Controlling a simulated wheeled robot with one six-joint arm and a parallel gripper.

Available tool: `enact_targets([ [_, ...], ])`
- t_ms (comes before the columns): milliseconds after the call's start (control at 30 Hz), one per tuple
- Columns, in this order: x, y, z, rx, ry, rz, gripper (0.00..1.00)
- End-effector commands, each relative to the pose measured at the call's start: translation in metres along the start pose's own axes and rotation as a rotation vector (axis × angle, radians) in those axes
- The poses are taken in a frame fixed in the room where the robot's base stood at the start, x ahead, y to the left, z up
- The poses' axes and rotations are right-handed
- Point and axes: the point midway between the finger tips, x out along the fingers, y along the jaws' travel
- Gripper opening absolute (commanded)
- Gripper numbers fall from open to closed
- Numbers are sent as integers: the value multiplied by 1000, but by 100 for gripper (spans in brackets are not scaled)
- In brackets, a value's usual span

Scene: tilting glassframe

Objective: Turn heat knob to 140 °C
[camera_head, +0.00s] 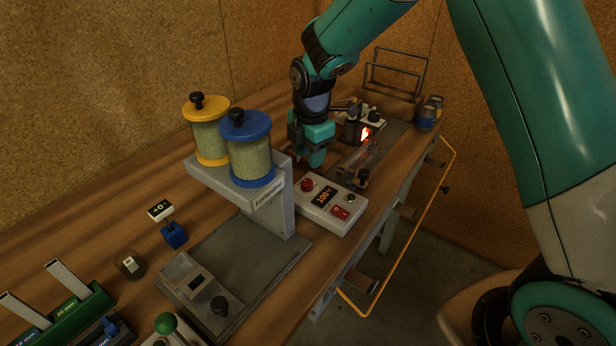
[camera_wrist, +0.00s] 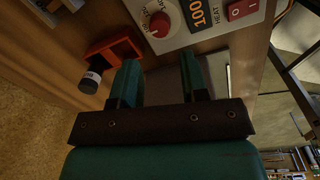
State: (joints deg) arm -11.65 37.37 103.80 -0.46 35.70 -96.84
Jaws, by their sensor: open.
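The red heat knob (camera_head: 308,185) sits at the left end of a pale control box (camera_head: 322,218). It also shows in the wrist view (camera_wrist: 160,24), near the top, with a white pointer mark. The orange display (camera_head: 323,196) beside it reads 100; the wrist view shows it (camera_wrist: 198,12) with the word HEAT. My gripper (camera_head: 312,158) is open and empty, with its fingers pointing down. It is above and behind the box, apart from the knob. In the wrist view, both fingers (camera_wrist: 160,75) are spread below the knob.
A red switch (camera_head: 340,212) is on the box. A stand with a yellow-lidded jar (camera_head: 211,142) and a blue-lidded jar (camera_head: 250,160) rises just left of the box. A glowing burner unit (camera_head: 366,133) is behind. The wrist view shows an orange-red bracket (camera_wrist: 115,47) and a black-capped bottle (camera_wrist: 91,80).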

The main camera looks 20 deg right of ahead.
Motion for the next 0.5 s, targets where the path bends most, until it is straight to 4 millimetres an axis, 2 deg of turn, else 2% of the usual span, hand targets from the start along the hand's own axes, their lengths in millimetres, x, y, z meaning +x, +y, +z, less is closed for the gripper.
enact_targets([
  [200, 47, -1, 0, 0, 1, -4, 41],
  [333, 68, 0, 0, 0, 0, -2, 41],
  [500, 82, 0, 0, 0, 0, 1, 41],
])
